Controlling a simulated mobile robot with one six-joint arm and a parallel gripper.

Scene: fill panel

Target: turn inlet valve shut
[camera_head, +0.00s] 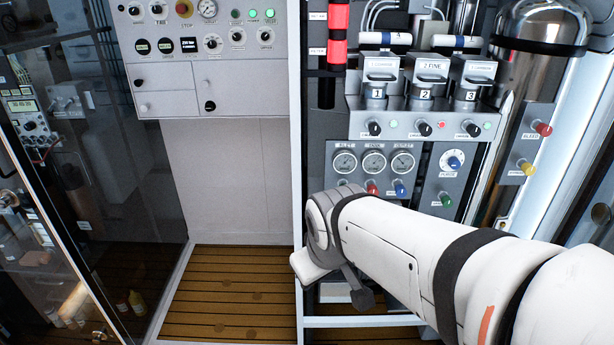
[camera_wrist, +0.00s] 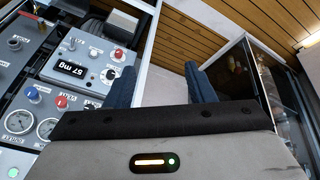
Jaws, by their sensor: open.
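A grey panel (camera_head: 374,166) in the head view carries three round gauges with small knobs below. A red knob (camera_head: 372,188) and a blue knob (camera_head: 400,188) sit under the gauges. The labels are too small to read surely, so I cannot tell which knob is the inlet valve. In the wrist view a blue knob (camera_wrist: 32,92) and a red knob (camera_wrist: 62,101) show at left, above the gauges. My gripper (camera_wrist: 162,85) is open, with its two blue fingers wide apart and nothing between them. It is to the side of the knobs, touching none.
A panel with a digital display (camera_wrist: 73,69) and several knobs is left of my fingers in the wrist view. Numbered cylinder units (camera_head: 424,80) stand above the gauges. A glass door (camera_head: 75,200) is at left. The wooden slatted floor (camera_head: 225,290) is clear.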

